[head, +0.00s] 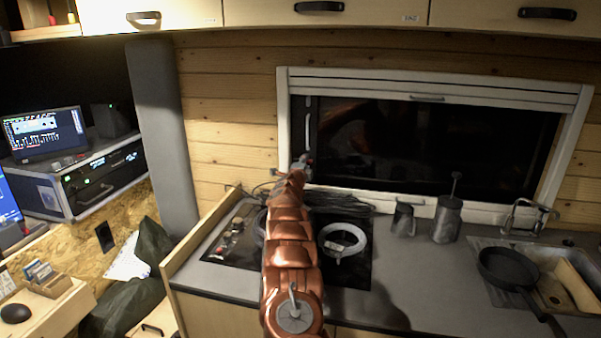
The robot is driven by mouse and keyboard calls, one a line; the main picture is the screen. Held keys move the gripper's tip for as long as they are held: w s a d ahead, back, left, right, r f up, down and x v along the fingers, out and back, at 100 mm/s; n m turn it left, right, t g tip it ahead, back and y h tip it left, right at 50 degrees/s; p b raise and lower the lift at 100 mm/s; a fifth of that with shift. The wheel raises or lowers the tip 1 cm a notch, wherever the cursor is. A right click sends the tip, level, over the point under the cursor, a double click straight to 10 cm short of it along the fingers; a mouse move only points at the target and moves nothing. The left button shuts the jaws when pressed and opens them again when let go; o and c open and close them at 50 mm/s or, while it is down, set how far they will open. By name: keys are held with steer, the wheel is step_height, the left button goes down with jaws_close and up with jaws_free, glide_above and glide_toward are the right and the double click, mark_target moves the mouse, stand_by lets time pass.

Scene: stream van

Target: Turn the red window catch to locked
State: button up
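The window (430,145) has a white frame and dark glass, and it is in the wall behind the counter. My copper-coloured arm reaches forward over the hob to the lower left corner of the window. My gripper (303,162) is at that corner, small and mostly hidden by the end of the arm. I cannot make out the red catch; the gripper and arm cover the area in front of the frame's lower left. Whether the gripper touches anything, or is open or shut, does not show.
A grey jug (403,220) and a metal pot (446,219) stand below the window. A frying pan (507,267) lies over the sink at right. The counter's middle is clear.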

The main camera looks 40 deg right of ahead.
steer(key=shift+s+a+r, duration=0.2)
steer(key=shift+s+a, duration=0.2)
steer(key=shift+a, duration=0.25)
steer(key=shift+v, duration=1.1)
steer(key=shift+f+v, duration=0.25)
steer(key=shift+v, duration=0.85)
steer(key=shift+s+a, duration=0.35)
steer(key=shift+a, duration=0.1)
steer(key=shift+v, duration=2.3)
steer(key=shift+w, duration=0.1)
